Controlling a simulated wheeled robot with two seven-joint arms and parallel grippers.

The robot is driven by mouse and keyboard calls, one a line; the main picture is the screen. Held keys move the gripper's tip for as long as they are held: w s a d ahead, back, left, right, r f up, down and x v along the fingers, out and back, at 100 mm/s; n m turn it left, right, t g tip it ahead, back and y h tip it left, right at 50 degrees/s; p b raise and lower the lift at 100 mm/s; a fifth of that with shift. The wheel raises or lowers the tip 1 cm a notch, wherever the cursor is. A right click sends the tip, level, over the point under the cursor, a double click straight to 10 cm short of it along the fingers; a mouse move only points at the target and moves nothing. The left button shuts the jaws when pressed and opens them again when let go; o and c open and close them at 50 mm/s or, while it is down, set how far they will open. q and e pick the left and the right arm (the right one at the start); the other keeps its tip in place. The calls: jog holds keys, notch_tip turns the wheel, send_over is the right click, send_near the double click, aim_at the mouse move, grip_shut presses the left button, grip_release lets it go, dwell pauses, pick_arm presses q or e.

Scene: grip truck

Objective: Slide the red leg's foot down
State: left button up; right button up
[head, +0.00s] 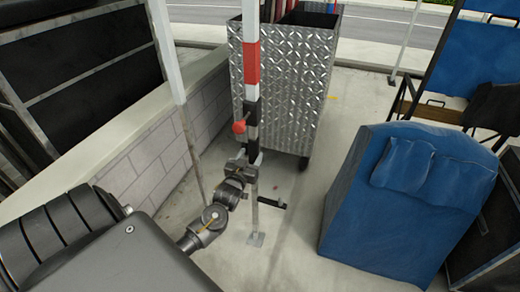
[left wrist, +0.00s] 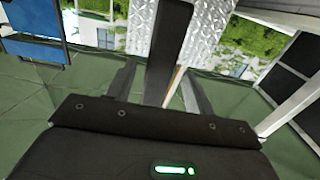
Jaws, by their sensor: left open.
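The leg with a red band (head: 251,65) stands upright near the middle of the head view. It has a red knob (head: 240,127) and a black section below it. Its slim grey foot part (head: 254,205) runs down to a small flat plate (head: 256,239) on or near the ground. My left gripper (head: 246,160) is at the lower black section, with its fingers apart. In the left wrist view the dark post (left wrist: 165,50) passes between the two open fingers (left wrist: 155,88). Whether either finger touches it I cannot tell. My right gripper is not in view.
A diamond-plate metal box (head: 300,85) stands close behind the leg. A low block wall (head: 150,165) and a pale slanted pole (head: 166,50) are to the left. A blue padded object (head: 405,205) is at the right. A short black bar (head: 272,203) sticks out low beside the leg.

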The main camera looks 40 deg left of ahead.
pick_arm(q)
jog(key=x, duration=0.4)
jog(key=shift+w, duration=0.15)
jog(key=shift+w+a, duration=0.15)
jog(key=shift+w, duration=0.4)
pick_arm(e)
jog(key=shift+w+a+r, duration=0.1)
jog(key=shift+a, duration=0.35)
